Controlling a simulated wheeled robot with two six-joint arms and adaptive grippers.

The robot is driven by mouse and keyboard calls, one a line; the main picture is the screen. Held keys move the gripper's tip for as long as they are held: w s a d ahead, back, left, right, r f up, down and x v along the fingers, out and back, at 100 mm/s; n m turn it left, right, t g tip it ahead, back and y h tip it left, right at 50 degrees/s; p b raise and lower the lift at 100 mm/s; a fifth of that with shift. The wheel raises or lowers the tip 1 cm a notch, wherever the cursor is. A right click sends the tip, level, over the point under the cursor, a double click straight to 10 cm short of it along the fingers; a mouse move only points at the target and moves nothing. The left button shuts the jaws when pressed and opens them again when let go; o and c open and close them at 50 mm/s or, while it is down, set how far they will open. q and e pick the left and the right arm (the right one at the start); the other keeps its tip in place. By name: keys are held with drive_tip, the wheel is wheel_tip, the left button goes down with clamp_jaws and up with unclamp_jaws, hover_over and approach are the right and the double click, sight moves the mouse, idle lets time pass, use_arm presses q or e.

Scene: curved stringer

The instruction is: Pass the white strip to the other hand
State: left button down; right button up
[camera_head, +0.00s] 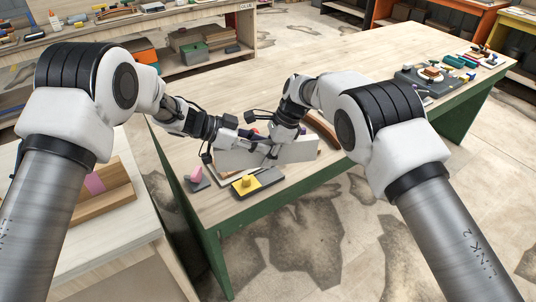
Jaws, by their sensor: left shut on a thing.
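The white strip (297,151) is a long flat piece held on edge low over the near left end of the wooden table, running left to right. My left gripper (229,139) is shut on its left part, coming from the left. My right gripper (270,150) comes down from above at the strip's middle, with its fingers at the strip. Its fingers are small and partly overlapped by other parts, so I cannot tell whether they are closed on the strip.
On the table (215,205) near the strip are a dark tray (266,184) with a yellow block (247,182), a pink piece (196,174) and a curved brown wooden piece (322,127). Several items, including a grey device (420,84), stand at the far right. The table's middle back is clear.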

use_arm(q)
drive_tip(key=c, duration=0.9)
unclamp_jaws()
drive_tip(key=shift+o, duration=0.2)
drive_tip(key=v, duration=1.2)
drive_tip(key=s+d+f+m+g+y, duration=0.1)
drive_tip(key=s+d+f+m, duration=0.2)
drive_tip(key=s+d+f, duration=0.15)
drive_tip(key=s+a+f+n+t+y, duration=0.15)
drive_tip(key=s+f+n, duration=0.3)
drive_tip(key=f, duration=0.45)
drive_tip(key=s+a+f+n+t+y, duration=0.1)
drive_tip(key=s+a+f+n+t, duration=0.1)
drive_tip(key=s+f+n, duration=0.35)
drive_tip(key=s+a+f+n+g+y, duration=0.2)
drive_tip(key=s+a+f+n+y, duration=0.2)
drive_tip(key=s, duration=0.8)
drive_tip(key=s+a+f+n+g+y, duration=0.3)
drive_tip(key=s+a+f, duration=0.5)
drive_tip(key=s, duration=0.4)
drive_tip(key=shift+a+f+n+y, duration=0.35)
drive_tip(key=shift+f+n+y, duration=0.4)
drive_tip(key=shift+n, duration=0.35)
drive_tip(key=shift+w, duration=0.1)
